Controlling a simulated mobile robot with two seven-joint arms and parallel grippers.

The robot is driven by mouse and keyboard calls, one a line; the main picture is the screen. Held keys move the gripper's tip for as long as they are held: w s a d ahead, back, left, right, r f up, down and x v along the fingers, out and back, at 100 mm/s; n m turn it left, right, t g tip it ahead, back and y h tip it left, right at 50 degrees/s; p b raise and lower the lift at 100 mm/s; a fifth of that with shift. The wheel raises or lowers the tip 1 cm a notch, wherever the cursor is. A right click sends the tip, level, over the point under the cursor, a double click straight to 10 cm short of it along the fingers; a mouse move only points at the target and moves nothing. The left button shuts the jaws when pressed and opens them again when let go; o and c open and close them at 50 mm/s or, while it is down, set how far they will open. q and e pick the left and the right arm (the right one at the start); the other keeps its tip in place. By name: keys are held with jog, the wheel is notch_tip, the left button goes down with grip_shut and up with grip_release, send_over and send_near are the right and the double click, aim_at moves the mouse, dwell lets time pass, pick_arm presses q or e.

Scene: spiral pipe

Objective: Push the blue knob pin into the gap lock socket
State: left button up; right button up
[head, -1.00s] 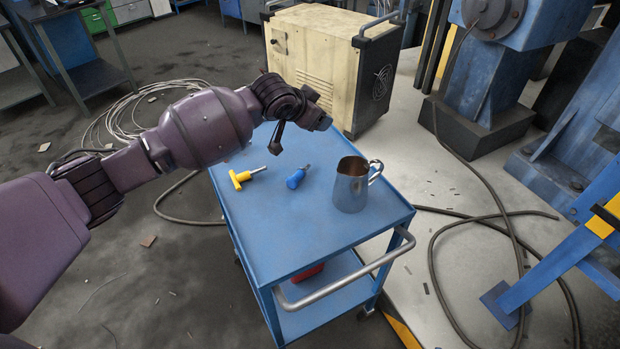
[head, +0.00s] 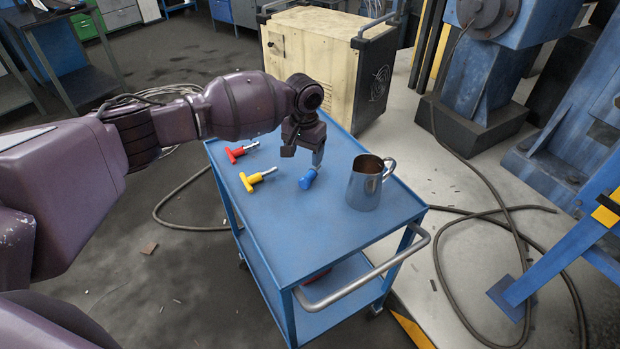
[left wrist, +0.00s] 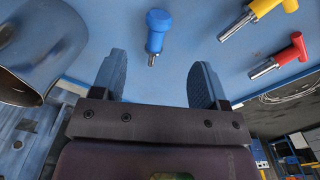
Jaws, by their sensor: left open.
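The blue knob pin (head: 309,178) lies on the blue cart top, with its metal shank toward the back. In the left wrist view the blue knob pin (left wrist: 157,32) is ahead of the fingertips, roughly centred between them. My left gripper (head: 302,155) is open and points down just above and behind the pin; it also shows in the left wrist view (left wrist: 158,72), empty. I cannot make out the gap lock socket in either view. My right gripper is not in view.
A metal pitcher (head: 364,185) stands right of the blue pin. A yellow T-handle pin (head: 250,181) and a red T-handle pin (head: 237,154) lie to its left. The cart's front top (head: 300,235) is clear. A cream cabinet (head: 318,62) stands behind.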

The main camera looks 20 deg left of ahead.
aim_at(304, 178)
pick_arm(q)
notch_tip(304, 178, down, 4)
jog(key=shift+f+b, duration=0.1)
jog(key=shift+b, duration=0.2)
jog(key=f, duration=0.3)
jog(key=f+b, duration=0.1)
jog(key=f, duration=0.1)
jog(key=shift+s, duration=0.25)
jog(key=shift+r, duration=0.1)
jog(key=c, duration=1.1)
